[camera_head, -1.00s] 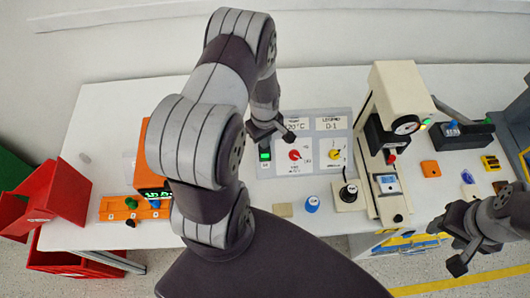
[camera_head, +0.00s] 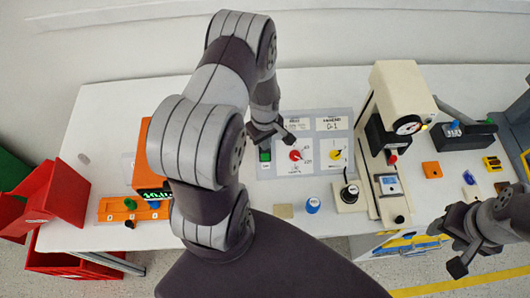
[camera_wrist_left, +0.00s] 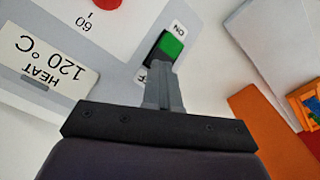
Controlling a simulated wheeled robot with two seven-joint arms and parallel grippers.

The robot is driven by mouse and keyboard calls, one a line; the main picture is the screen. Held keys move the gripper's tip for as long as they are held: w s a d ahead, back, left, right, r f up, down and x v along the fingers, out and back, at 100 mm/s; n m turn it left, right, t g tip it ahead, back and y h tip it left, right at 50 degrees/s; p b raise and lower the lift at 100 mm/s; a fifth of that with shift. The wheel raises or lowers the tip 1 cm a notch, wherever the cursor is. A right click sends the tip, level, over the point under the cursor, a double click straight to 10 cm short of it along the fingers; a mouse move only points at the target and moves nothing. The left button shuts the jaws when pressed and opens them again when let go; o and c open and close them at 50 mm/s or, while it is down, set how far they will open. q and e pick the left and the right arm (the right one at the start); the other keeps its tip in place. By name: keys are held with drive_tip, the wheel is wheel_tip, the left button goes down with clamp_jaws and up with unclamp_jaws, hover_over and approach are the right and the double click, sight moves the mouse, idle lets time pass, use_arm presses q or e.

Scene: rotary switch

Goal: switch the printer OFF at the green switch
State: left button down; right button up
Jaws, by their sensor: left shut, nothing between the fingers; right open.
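The green switch (camera_head: 265,156) sits at the left edge of a grey control panel (camera_head: 345,171). In the left wrist view the switch (camera_wrist_left: 167,48) is a rocker, green at its ON end and dark toward the partly hidden OFF label. My left gripper (camera_head: 264,145) is shut and empty, pointing down at the switch. In the wrist view its fingertips (camera_wrist_left: 160,68) overlap the rocker's OFF end; I cannot tell whether they touch it. My right gripper (camera_head: 444,249) is open and empty at the lower right, away from the panel. I cannot tell which device is the printer.
Beside the switch are a red knob (camera_head: 295,155) and a yellow knob (camera_head: 335,155). A beige press with a gauge (camera_head: 408,125) stands right of the panel. A blue knob (camera_head: 312,205) lies in front. An orange device (camera_head: 148,180) is partly behind my left arm.

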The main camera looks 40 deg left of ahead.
use_arm(q)
wheel_tip(320, 180, up, 7)
drive_tip(key=p, duration=0.6)
drive_tip(key=shift+d+f, duration=0.1)
drive_tip(key=s+d+r+m+b, duration=0.2)
drive_tip(key=d+r+m+b, duration=0.1)
drive_tip(key=d+r+m, duration=0.2)
drive_tip(key=s+d+r+m+t+b, duration=0.1)
drive_tip(key=s+d+r+m+b, duration=0.2)
drive_tip(key=d+r+m, duration=0.3)
drive_tip(key=m, duration=0.3)
drive_tip(key=shift+s+r+b, duration=0.3)
drive_tip(key=shift+r+b, duration=0.05)
drive_tip(key=shift+r, duration=0.05)
